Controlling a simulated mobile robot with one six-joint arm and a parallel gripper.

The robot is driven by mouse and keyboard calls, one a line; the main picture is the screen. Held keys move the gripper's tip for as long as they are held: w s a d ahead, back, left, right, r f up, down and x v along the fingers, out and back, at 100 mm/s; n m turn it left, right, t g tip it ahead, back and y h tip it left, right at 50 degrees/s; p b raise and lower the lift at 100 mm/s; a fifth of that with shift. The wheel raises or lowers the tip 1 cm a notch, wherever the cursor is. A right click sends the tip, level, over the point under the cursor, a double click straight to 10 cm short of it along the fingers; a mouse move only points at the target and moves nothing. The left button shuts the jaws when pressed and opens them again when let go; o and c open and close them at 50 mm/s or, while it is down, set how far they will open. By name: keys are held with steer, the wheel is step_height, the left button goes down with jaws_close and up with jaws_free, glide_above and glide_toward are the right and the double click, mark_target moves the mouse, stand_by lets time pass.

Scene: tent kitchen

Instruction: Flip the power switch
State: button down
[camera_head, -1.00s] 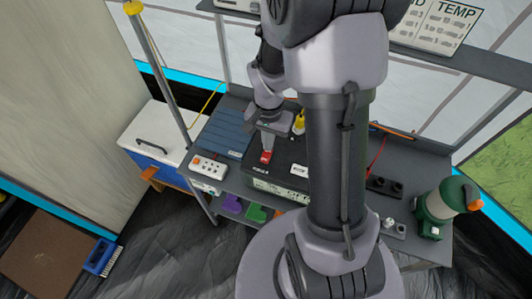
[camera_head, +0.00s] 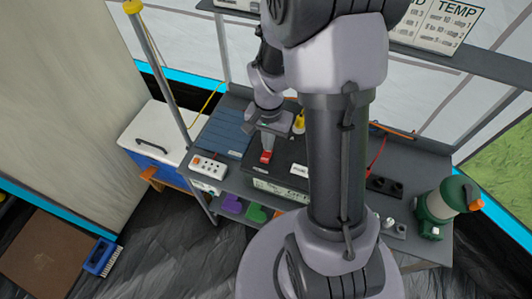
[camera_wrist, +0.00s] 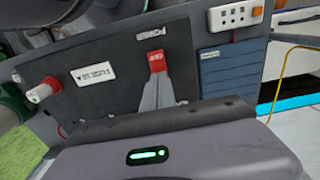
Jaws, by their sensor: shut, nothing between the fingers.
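A red power switch (camera_head: 265,157) sits on top of a black box (camera_head: 270,172) on the bench in the head view. In the wrist view the red switch (camera_wrist: 156,61) shows on the dark panel, with a small white label above it. My gripper (camera_head: 267,148) is shut, with nothing between its fingers. Its grey fingertips (camera_wrist: 157,80) are right at the switch and cover part of it; I cannot tell whether they touch it.
A white socket strip (camera_head: 208,167) and a blue ribbed panel (camera_head: 226,131) lie left of the box. A red-tipped knob (camera_wrist: 39,90) and a white label plate (camera_wrist: 95,74) are on the panel.

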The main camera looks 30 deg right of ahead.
steer(key=shift+f+b, duration=0.7)
steer(key=shift+f, duration=0.15)
step_height(320, 180, up, 7)
steer(key=p, duration=0.5)
steer(key=shift+r+p, duration=0.15)
steer(key=shift+p, duration=0.2)
steer(key=s+a+r+n+t+y+b, duration=0.1)
steer(key=s+a+r+n+t+b, duration=0.2)
steer(key=s+a+r, duration=0.2)
steer(key=s+a+r+n+t+y+b, duration=0.1)
steer(key=s+a+r+n+t+b, duration=0.1)
steer(key=s+a+r, duration=0.4)
steer(key=a+r+n+b, duration=0.1)
steer(key=a+r, duration=0.2)
steer(key=r, duration=0.1)
steer(key=shift+s+a+r+t, duration=0.15)
steer(key=shift+a+r+t, duration=0.1)
steer(key=shift+r+t, duration=0.15)
